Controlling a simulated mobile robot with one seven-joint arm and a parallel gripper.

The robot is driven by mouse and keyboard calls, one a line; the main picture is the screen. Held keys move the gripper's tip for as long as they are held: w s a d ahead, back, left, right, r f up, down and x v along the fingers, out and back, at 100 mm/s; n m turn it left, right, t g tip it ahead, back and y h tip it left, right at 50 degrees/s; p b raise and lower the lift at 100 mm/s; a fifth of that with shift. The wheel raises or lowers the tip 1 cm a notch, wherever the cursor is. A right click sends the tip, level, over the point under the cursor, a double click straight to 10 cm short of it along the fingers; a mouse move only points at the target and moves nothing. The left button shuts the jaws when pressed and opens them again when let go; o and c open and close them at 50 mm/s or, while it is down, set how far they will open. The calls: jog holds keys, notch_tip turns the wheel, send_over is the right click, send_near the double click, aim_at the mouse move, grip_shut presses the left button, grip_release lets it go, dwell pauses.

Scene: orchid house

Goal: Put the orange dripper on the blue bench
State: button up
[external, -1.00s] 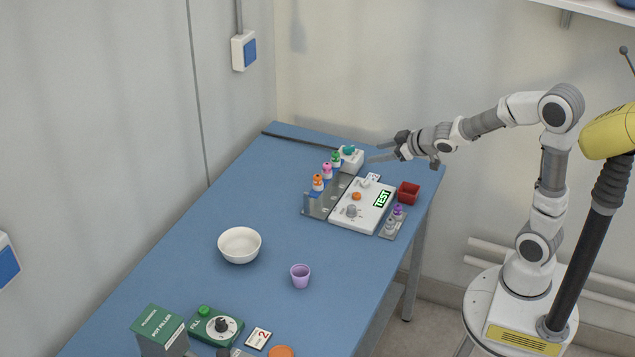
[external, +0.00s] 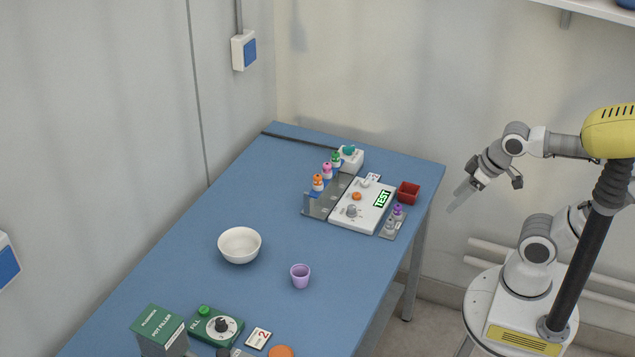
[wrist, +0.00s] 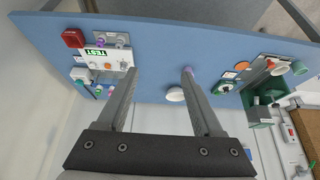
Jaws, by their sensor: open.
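The orange dripper (external: 318,184) stands upright at the near end of a row with a pink dripper (external: 327,170) and a green dripper (external: 336,159), on a grey metal rack (external: 322,205) at the left of the white tester. The blue bench (external: 190,285) carries all of these; it also shows in the wrist view (wrist: 210,50). My gripper (external: 457,200) is open and empty, in the air off the bench's right edge, well away from the dripper. In the wrist view my gripper (wrist: 160,72) has its fingers wide apart with nothing between them.
The white tester (external: 365,208) reads TEST. A red box (external: 408,192) and a small grey holder (external: 391,225) with purple and grey drippers stand at its right. A white bowl (external: 239,245), a purple cup (external: 300,275) and a green pot filler (external: 160,330) stand nearer. The bench's left middle is clear.

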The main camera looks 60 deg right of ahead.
notch_tip(320, 180, up, 26)
jog(key=w+d+m+t+y+b, duration=0.2)
jog(key=w+d+m+y+b, duration=0.15)
jog(key=w+m, duration=1.35)
jog(key=w+d+m+t+y+b, duration=0.3)
jog(key=w+d+m+t, duration=0.2)
jog(key=w+d+m, duration=1.05)
jog(key=n, duration=0.2)
send_near(323, 184)
notch_tip(323, 184, up, 4)
jog(key=s, duration=0.2)
jog(key=x, duration=0.8)
jog(key=d+b+x, duration=0.1)
jog(key=x, duration=0.2)
jog(key=shift+w+a+f, duration=0.15)
jog(key=shift+w+f, duration=0.15)
jog(key=shift+w, duration=0.3)
jog(key=x, duration=0.5)
jog(key=shift+f, duration=0.35)
